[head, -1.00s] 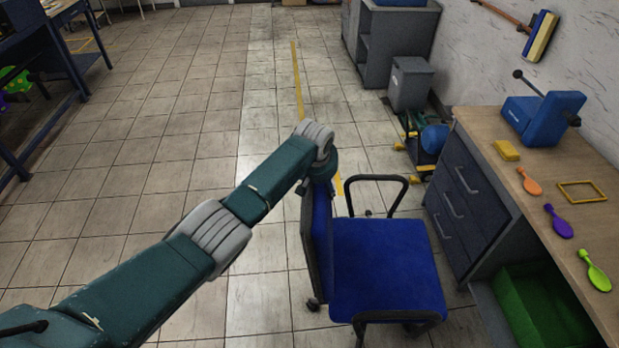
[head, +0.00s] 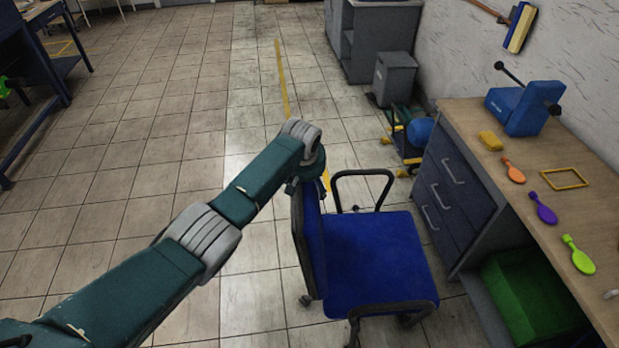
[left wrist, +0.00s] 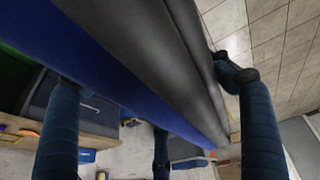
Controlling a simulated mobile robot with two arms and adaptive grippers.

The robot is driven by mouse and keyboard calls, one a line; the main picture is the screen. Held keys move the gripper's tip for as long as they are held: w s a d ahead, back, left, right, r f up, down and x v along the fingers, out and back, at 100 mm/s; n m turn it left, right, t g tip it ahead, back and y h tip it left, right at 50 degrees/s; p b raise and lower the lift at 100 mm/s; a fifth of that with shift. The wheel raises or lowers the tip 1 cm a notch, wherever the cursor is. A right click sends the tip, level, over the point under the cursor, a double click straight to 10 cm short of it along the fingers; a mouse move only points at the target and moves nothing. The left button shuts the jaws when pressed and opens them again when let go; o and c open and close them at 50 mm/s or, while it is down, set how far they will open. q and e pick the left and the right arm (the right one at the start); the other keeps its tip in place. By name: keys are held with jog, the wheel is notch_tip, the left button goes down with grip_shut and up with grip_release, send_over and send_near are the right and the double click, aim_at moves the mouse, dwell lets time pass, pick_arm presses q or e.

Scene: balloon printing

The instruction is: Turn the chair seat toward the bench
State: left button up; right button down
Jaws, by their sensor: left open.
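The blue chair seat (head: 370,262) shows in the head view with its backrest (head: 309,243) on the left and its open front on the right, facing the bench (head: 540,190). A gap of floor lies between seat and bench drawers. In the left wrist view my left gripper (left wrist: 155,85) is open, with fingers on either side of the backrest edge (left wrist: 140,50). I cannot tell whether they touch it. My right gripper is out of view.
The chair has black armrests (head: 362,174) and casters. A green bin (head: 530,300) sits below. A grey bin (head: 394,78) stands behind. The floor at left is clear.

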pick_arm(q)
jog(key=v, duration=1.1)
jog(key=shift+s+a+r, duration=0.1)
jog(key=shift+s+r, duration=0.1)
jog(key=shift+r, duration=0.15)
